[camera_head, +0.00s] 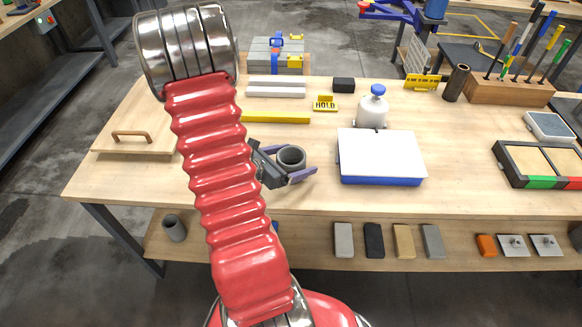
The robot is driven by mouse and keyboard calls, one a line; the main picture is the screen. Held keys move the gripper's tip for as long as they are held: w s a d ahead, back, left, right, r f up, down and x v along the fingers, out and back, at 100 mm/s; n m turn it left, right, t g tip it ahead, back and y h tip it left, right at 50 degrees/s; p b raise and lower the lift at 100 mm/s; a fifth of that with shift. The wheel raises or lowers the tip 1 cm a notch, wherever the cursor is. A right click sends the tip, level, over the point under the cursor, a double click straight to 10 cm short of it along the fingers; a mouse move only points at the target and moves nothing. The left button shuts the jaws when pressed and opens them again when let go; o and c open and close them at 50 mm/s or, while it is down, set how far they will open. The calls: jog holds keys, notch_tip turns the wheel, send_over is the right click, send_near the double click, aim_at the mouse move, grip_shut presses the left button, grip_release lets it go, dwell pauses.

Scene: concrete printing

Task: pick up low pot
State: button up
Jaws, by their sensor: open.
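A short round grey pot (291,157) with an open top stands on the wooden workbench, just right of my red arm. My gripper (297,163) is open at this pot, with one finger along its near right side. The far finger is partly hidden, and I cannot tell whether either finger touches the pot. Another grey pot (173,229) stands on the lower shelf at the left.
A white-topped blue box (381,153) lies close to the right of my gripper. A white bottle with a blue cap (372,106) stands behind it. A yellow bar (275,117) lies behind the gripper. A wooden board with a handle (132,137) is at left.

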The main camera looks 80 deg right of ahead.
jog(key=shift+x, duration=1.25)
jog(key=shift+c, duration=0.3)
jog(key=shift+r, duration=0.1)
jog(key=c, duration=1.6)
jog(key=shift+o, duration=0.2)
jog(key=shift+r, duration=0.1)
jog(key=shift+r, duration=4.9)
